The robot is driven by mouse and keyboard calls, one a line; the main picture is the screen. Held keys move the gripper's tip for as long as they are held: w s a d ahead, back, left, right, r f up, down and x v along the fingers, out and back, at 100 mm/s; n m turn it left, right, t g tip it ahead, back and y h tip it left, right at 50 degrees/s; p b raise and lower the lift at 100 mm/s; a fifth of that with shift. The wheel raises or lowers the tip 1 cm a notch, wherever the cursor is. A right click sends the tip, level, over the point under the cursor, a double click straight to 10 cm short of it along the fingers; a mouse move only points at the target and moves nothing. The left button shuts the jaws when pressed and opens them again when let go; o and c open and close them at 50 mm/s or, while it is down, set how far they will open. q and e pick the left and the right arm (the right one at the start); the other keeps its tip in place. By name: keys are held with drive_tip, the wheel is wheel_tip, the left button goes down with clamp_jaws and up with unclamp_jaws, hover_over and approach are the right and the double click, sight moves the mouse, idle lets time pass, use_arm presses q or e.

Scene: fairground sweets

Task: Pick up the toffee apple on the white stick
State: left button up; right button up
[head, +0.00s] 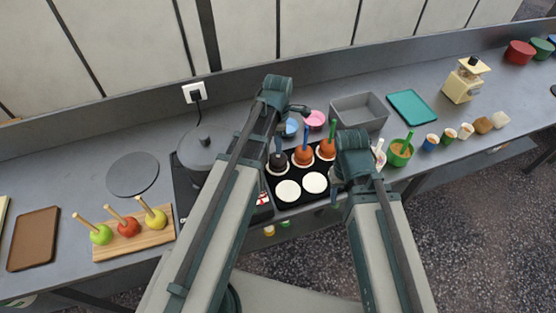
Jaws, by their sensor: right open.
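Three coated apples stand on white discs on a black tray (299,200). One is dark brown (278,161), partly beside my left arm, and its stick colour is hard to tell. One is orange-brown with a blue stick (304,155), and one is orange-brown with a green stick (327,149). Two front discs are empty. A small item with a pale upright part (379,153) shows just right of my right wrist; I cannot tell what it is. My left gripper (298,109) is above the counter behind the tray; its jaws are unclear. My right gripper (337,188) is open by the tray's right edge.
A wooden board (106,253) with three uncoated apples on sticks lies left. A grey bin (359,113), teal board (412,106), green pot (399,154) and several small cups are right. A grey pan (205,149) stands left of my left arm. A wall runs behind.

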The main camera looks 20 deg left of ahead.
use_arm(q)
clamp_jaws()
drive_tip(key=shift+r, duration=0.15)
